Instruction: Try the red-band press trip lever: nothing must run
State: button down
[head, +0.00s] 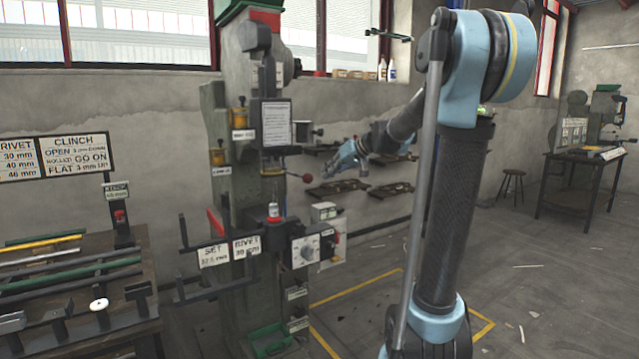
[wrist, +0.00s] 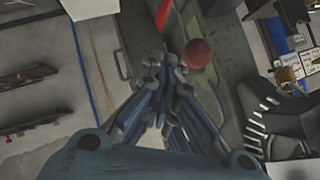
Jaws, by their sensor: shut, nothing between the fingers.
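The press with the red band (head: 265,17) at its top stands left of centre in the head view. Its trip lever ends in a dark red ball knob (head: 307,178) that sticks out to the right of the press body. My gripper (head: 336,173) is a little to the right of the knob, its fingers pointing left toward it. In the wrist view the red knob (wrist: 197,54) lies just beyond and right of my gripper's fingertips (wrist: 164,62). The fingers are together and hold nothing. Whether a fingertip touches the knob I cannot tell.
A bench with bars (head: 80,290) stands at the left. Wall shelves (head: 392,189) are behind my gripper. Floor at right is mostly open.

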jog(key=shift+v, duration=2.65)
jog(key=shift+a+r, duration=0.1)
jog(key=s+d+f+m+g+h, duration=0.1)
jog(key=s+d+f+h, duration=0.2)
jog(key=s+f, duration=0.6)
jog(key=s+d+f+m+g+h, duration=0.1)
jog(key=s+d+f, duration=0.6)
jog(key=s, duration=0.8)
jog(key=s+d+f+m+g+h, duration=0.1)
jog(key=s+d+f+h, duration=0.4)
jog(key=s+f, duration=0.7)
jog(key=shift+s+d+f+m+g, duration=0.2)
jog(key=shift+s+f+m+g, duration=0.1)
jog(key=shift+f+m, duration=0.4)
jog(key=shift+w+a+f, duration=0.1)
jog(key=shift+w+f, duration=0.05)
jog(key=shift+w, duration=0.3)
